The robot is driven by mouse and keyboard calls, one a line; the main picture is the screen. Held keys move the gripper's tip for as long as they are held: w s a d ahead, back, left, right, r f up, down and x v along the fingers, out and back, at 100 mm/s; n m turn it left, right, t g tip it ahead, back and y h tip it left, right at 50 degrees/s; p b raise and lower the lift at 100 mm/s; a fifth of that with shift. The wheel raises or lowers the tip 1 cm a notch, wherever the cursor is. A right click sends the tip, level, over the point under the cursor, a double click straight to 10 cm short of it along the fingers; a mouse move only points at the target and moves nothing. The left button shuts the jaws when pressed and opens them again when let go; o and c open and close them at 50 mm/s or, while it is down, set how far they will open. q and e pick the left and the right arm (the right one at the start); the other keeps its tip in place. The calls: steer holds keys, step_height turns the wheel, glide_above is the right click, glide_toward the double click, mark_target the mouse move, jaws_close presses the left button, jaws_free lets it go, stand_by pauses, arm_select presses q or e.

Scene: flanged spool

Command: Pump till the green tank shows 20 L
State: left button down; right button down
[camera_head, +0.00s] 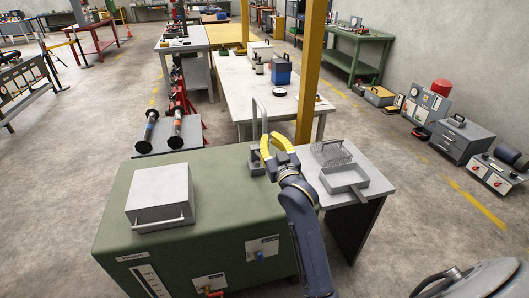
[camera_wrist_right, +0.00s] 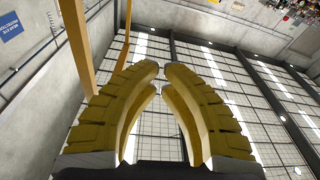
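The green tank (camera_head: 190,240) stands at the front. A white level gauge strip (camera_head: 149,281) is on its front face; its reading is too small and cut off to tell. A grey upright pump handle (camera_head: 255,122) rises from a grey base (camera_head: 257,163) at the tank's back right corner. My right gripper (camera_head: 265,153) is beside the handle in the head view; I cannot tell whether they touch. In the right wrist view its yellow fingers (camera_wrist_right: 161,68) arch together, tips almost meeting, with nothing between them. My left gripper is out of view.
A grey box (camera_head: 160,193) sits on the tank top. The front has a blue tap (camera_head: 260,254) and a red tap (camera_head: 214,293). A side table (camera_head: 370,172) holds a wire basket (camera_head: 331,153) and a grey tray (camera_head: 344,178). A yellow post (camera_head: 311,75) stands behind.

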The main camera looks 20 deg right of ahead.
steer(key=shift+s+a+f+n+g+y, duration=0.15)
steer(key=shift+s+f+g, duration=0.1)
steer(key=shift+f+g, duration=0.4)
steer(key=shift+s+a+f+n+g+y, duration=0.1)
steer(key=shift+s+f+g, duration=0.2)
steer(key=shift+f+g, duration=0.35)
steer(key=shift+s+a+f+n+g+y, duration=0.15)
steer(key=shift+s+f+g, duration=0.2)
steer(key=shift+f, duration=0.45)
steer(key=shift+w+d, duration=0.1)
steer(key=shift+w, duration=0.1)
steer(key=shift+w+d+f, duration=0.25)
steer(key=shift+w+f, duration=0.45)
steer(key=shift+w, duration=0.65)
steer(key=shift+w+d+f, duration=0.25)
steer(key=shift+w+f, duration=0.45)
steer(key=shift+w, duration=0.7)
steer(key=shift+w+d+f, duration=0.25)
steer(key=shift+w+f, duration=0.45)
steer(key=shift+w, duration=0.65)
steer(key=shift+s+f, duration=0.25)
steer(key=shift+f, duration=0.1)
steer(key=shift+f, duration=0.15)
